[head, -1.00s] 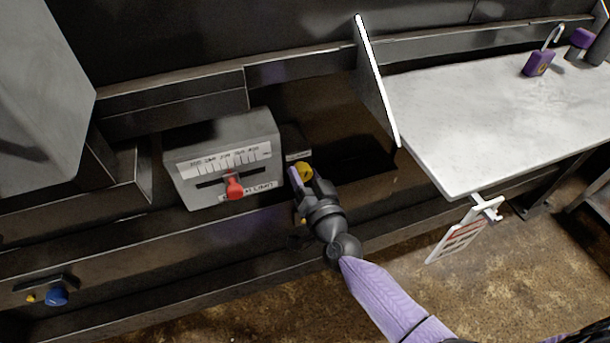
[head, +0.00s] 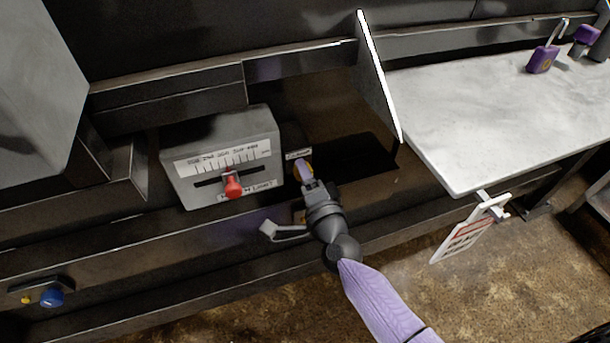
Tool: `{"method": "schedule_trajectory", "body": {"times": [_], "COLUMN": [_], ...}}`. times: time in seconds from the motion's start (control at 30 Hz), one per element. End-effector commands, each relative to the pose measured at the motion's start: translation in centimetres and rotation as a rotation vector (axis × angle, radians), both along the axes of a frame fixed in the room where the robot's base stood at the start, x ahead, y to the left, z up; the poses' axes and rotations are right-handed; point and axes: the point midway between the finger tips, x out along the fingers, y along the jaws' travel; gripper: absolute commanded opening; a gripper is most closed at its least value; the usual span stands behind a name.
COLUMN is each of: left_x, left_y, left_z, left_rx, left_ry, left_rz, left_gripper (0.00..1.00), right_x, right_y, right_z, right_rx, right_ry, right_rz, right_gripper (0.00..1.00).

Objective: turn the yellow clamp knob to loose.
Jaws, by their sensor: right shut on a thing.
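The yellow clamp knob (head: 309,175) sits beside the right side of the grey gauge box, under a small white label, and only slivers of its yellow edge show. My right gripper (head: 303,170) is shut on the knob, with one lilac fingertip lying across its front. The gripper hides most of the knob, so its pointing direction cannot be read. My left gripper is not in view.
The grey gauge box (head: 264,126) with a red slider knob (head: 233,188) stands close left of the gripper. A dark opening and an upright metal plate (head: 377,80) lie to the right. A white-topped table (head: 480,110) and hanging tag (head: 462,236) are further right. A blue knob (head: 51,297) is lower left.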

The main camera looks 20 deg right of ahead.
Motion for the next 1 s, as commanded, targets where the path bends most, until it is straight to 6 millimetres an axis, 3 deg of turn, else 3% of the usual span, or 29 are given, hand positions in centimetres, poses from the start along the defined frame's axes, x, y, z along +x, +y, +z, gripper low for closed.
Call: {"method": "schedule_trajectory", "body": {"times": [0.43,1.0], "left_x": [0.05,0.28], "left_y": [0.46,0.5], "left_z": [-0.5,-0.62], "left_rx": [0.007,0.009], "left_ry": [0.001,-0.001], "left_rz": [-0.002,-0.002], "left_gripper": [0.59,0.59], "right_x": [-0.02,-0.03], "right_y": [0.0,0.0], "right_z": [-0.1,-0.09], "right_rx": [0.276,0.347], "right_ry": [0.011,0.013], "right_rz": [-0.001,-0.001], "right_gripper": [0.0,0.0]}}
